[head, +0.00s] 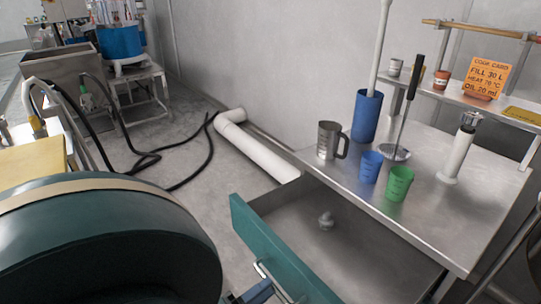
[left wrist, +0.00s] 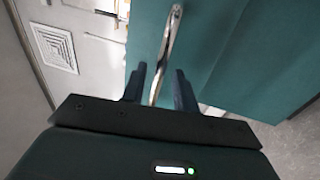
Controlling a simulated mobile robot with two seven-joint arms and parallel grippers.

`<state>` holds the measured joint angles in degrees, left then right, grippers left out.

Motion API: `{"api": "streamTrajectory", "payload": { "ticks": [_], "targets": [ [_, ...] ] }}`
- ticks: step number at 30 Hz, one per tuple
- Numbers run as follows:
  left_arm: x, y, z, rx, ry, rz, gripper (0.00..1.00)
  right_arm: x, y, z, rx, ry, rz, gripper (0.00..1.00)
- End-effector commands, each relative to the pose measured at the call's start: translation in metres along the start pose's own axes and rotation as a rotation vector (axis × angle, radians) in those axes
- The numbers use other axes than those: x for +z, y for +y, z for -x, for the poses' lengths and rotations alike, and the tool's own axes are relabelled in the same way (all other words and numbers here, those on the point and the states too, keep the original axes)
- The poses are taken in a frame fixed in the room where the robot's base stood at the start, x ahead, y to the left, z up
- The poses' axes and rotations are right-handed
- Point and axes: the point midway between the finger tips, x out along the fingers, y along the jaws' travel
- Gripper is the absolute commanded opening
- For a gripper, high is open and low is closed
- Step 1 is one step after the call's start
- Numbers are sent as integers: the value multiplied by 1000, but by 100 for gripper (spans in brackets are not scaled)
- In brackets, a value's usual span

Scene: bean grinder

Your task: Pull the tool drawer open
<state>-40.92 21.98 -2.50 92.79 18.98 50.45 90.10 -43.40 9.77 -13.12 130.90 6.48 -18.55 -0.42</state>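The tool drawer (head: 275,262) has a teal front and stands pulled well out from under the steel table. Its grey inside shows, with a small grey knob-like object (head: 326,220) in it. The metal bar handle (head: 264,272) is on the teal front; it also shows in the left wrist view (left wrist: 172,32). My left gripper (head: 262,290) is at the handle, mostly cut off by the bottom edge of the head view. In the left wrist view its two dark fingers (left wrist: 160,88) stand apart on either side of the handle bar, with gaps showing. My right gripper is not in view.
The steel table (head: 440,220) carries a metal jug (head: 328,140), blue and green cups, a blue holder and a ladle. A large dark teal rounded body (head: 110,250) fills the lower left, close to the drawer.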

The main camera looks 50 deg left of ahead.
Motion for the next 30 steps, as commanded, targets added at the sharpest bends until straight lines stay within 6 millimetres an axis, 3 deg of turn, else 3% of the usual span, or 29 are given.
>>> {"api": "streamTrajectory", "payload": {
  "ticks": [6, 13, 19, 30],
  "targets": [
    [0, -2, 52, -6, -1, -1, 29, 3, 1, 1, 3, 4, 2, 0],
    [0, -1, 92, -3, -1, -1, 29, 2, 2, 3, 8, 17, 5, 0],
    [0, 0, 106, -1, -1, -1, 29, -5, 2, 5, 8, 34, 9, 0],
    [0, 0, 106, 0, -1, -1, 29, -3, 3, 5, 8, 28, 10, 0]
  ]
}}
